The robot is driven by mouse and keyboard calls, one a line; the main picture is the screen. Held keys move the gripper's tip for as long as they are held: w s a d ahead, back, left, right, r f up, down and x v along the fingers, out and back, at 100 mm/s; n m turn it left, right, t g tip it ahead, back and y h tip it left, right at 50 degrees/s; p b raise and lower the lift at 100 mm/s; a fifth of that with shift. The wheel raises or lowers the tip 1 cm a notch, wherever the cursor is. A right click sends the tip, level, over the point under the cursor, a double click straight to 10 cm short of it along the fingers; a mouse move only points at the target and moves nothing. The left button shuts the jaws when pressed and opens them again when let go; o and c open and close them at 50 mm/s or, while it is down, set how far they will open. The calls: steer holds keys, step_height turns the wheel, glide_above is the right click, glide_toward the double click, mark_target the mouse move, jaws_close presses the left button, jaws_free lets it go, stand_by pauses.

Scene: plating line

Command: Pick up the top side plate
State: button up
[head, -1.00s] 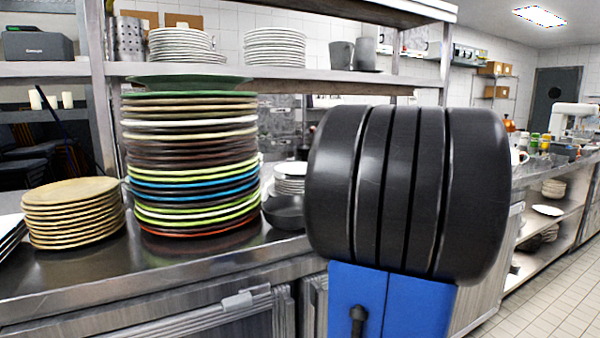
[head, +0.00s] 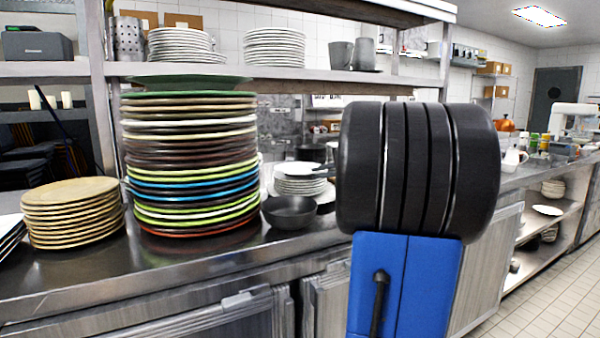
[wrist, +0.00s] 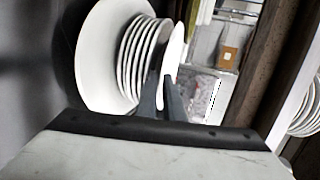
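A short stack of white side plates (head: 299,187) stands on the steel counter, just behind a dark bowl. In the wrist view the stack (wrist: 133,55) is seen sideways. The top side plate (wrist: 176,48) shows there as a separate white disc, with a gap between it and the rest. My gripper (wrist: 161,84) has its two dark fingertips at the rim of this plate, one on each face, and looks shut on it. In the head view my fingers reach in from the right at the top of the stack, partly hidden by my arm.
The dark bowl (head: 289,212) sits close in front of the stack. A tall stack of coloured plates (head: 190,165) stands to the left, with tan plates (head: 72,212) beyond it. A steel shelf (head: 330,82) with more white plates runs overhead.

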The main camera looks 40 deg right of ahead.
jaws_close()
